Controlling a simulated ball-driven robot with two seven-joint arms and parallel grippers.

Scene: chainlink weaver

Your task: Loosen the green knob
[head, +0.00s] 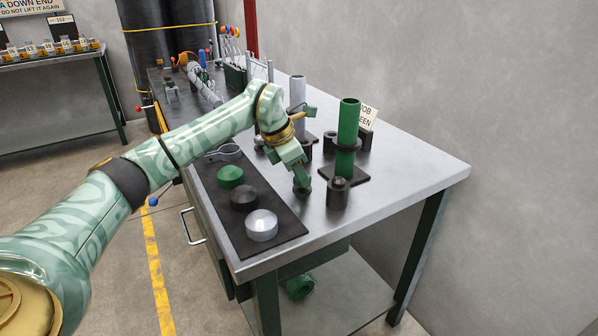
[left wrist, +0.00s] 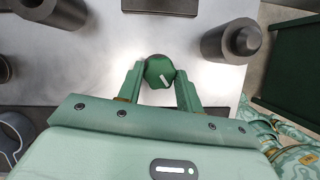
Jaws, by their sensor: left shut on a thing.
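The green knob (left wrist: 158,69) shows in the left wrist view as a faceted dark-green cap with a white mark on top. In the head view it shows low on the grey bench top (head: 303,189), partly hidden by my fingers. My left gripper (left wrist: 159,86) reaches down over it, with one finger on each side, shut on the knob. It also shows in the head view (head: 301,179). My right gripper is in neither view.
A green tube (head: 347,135) stands upright on a dark base just right of the knob. A dark cylinder (head: 338,193) stands close in front. A dark mat (head: 285,232) with green, black and silver caps lies to the left. The bench's right front corner is clear.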

